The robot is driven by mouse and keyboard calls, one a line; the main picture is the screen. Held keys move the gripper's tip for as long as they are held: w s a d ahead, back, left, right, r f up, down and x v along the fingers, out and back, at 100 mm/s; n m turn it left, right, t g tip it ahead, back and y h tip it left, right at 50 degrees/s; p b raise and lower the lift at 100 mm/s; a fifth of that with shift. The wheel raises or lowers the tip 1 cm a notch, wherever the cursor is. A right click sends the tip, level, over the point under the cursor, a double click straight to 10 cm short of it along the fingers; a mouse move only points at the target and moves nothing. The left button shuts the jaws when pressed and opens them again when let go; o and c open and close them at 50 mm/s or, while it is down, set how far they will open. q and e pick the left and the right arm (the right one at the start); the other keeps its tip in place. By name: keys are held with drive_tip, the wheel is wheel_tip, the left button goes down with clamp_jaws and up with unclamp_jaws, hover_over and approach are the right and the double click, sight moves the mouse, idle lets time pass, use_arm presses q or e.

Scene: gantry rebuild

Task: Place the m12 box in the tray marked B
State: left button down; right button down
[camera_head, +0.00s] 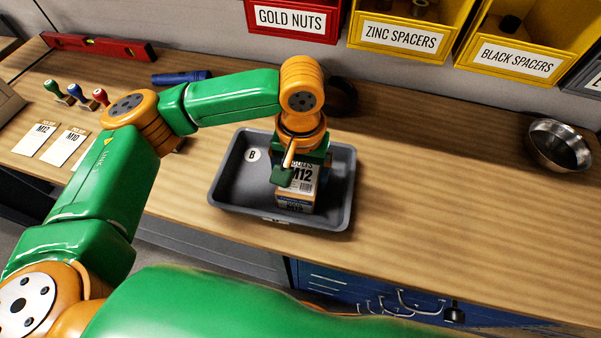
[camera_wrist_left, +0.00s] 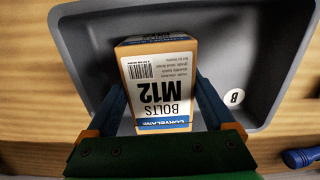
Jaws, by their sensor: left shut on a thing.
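The M12 box (camera_head: 297,199), orange with a white label reading BOLTS M12, is in the grey tray marked B (camera_head: 230,163). My left gripper (camera_head: 291,172) is over the tray and shut on the box from above. In the left wrist view the box (camera_wrist_left: 160,85) sits between the two fingers (camera_wrist_left: 158,112), with the tray (camera_wrist_left: 85,45) around it and its B mark (camera_wrist_left: 236,97) at the right. Whether the box's underside touches the tray floor I cannot tell. My right gripper is in neither view.
Labelled bins, including zinc spacers (camera_head: 402,38), line the back. A metal bowl (camera_head: 558,145) stands far right. A red level (camera_head: 98,46), a blue torch (camera_head: 181,77), stamps (camera_head: 78,93) and cards (camera_head: 64,147) lie left. The bench right of the tray is clear.

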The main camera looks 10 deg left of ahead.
sight(301, 173)
use_arm(q)
unclamp_jaws()
drive_tip(key=shift+f, duration=0.1)
drive_tip(key=shift+r, duration=0.3)
wheel_tip(301, 173, up, 12)
drive_tip(key=shift+f, duration=0.15)
